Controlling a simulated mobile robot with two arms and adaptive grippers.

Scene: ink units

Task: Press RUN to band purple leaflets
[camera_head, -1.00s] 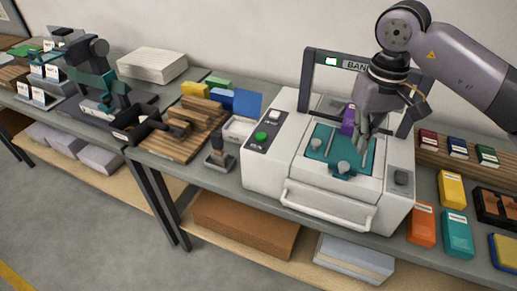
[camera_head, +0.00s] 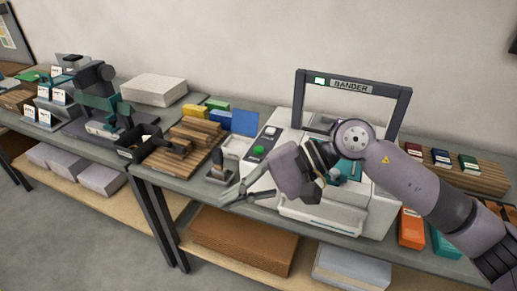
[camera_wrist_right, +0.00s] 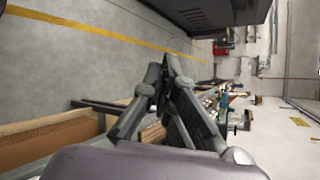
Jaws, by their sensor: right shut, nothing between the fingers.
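The bander (camera_head: 350,87) is a white machine with a dark grey arch on the bench. My right gripper (camera_head: 230,195) is shut and empty. Its fingers point left, in front of the bander's left front corner, lower in the picture than the button and apart from it. The right wrist view also shows the shut fingers (camera_wrist_right: 166,75). My right arm covers most of the teal bed, and the purple leaflets are hidden. My left gripper is out of view.
Wrapped packs (camera_head: 411,228) lie right of the bander. The floor in front of the bench is clear.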

